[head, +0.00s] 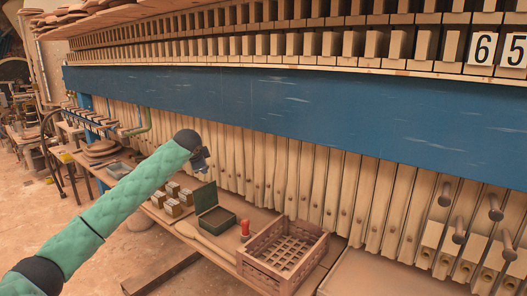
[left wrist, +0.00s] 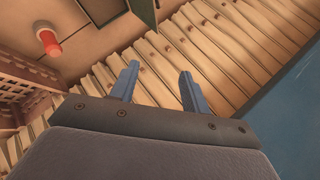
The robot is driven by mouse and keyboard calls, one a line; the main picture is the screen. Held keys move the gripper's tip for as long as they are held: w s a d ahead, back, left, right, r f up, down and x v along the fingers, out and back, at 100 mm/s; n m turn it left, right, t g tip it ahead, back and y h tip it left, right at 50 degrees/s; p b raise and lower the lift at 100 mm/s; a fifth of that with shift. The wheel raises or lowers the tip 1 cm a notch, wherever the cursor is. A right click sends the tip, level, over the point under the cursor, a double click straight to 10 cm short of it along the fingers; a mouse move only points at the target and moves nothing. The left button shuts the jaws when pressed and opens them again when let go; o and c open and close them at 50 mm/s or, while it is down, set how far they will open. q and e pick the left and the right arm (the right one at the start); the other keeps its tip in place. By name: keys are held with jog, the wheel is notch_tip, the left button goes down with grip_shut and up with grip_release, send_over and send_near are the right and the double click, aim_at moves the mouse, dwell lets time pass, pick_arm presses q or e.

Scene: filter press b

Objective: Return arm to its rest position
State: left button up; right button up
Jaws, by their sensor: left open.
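My left arm (head: 110,205), in a green padded sleeve, reaches in from the lower left in the head view. Its gripper (head: 201,160) is raised over the bench, in front of the row of press plates. In the left wrist view the gripper (left wrist: 158,88) has its two blue-grey fingers spread apart with nothing between them. Behind the fingers are the tan upright plates (left wrist: 225,50). My right gripper is in neither view.
Below the gripper a shelf carries small metal-and-wood blocks (head: 173,207), an open green box (head: 213,212), a red-topped item (head: 245,229) and a brown lattice crate (head: 311,241). A blue beam (head: 300,105) crosses behind. Pegs (head: 459,230) stick out at right. Open floor (head: 60,220) lies left.

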pick_arm(q)
jog(key=s+d+n+t, duration=0.1)
jog(key=s+d+n, duration=0.2)
jog(key=s+d, duration=0.6)
jog(key=s+d+f+n, duration=0.1)
jog(key=s+f+n, duration=0.15)
jog(key=s, duration=0.35)
jog(key=s+d+f+n, duration=0.1)
jog(key=s+f, duration=0.2)
jog(key=s, duration=0.4)
jog(key=s+a+f+n+g, duration=0.1)
jog(key=s+f+g, duration=0.2)
jog(key=s+f, duration=0.9)
jog(key=s+f+n+g+h, duration=0.1)
jog(key=s+f+n+g, duration=0.1)
jog(key=s+f, duration=1)
jog(key=s+a+f+n+g, duration=0.1)
jog(key=s+f+n+g, duration=0.1)
jog(key=s+f, duration=1.1)
jog(key=s+g, duration=0.1)
jog(key=s, duration=1.1)
jog(key=shift+s+a+g+h, duration=0.3)
jog(key=shift+s, duration=0.1)
jog(key=shift+c, duration=1.1)
jog(key=shift+d, duration=0.15)
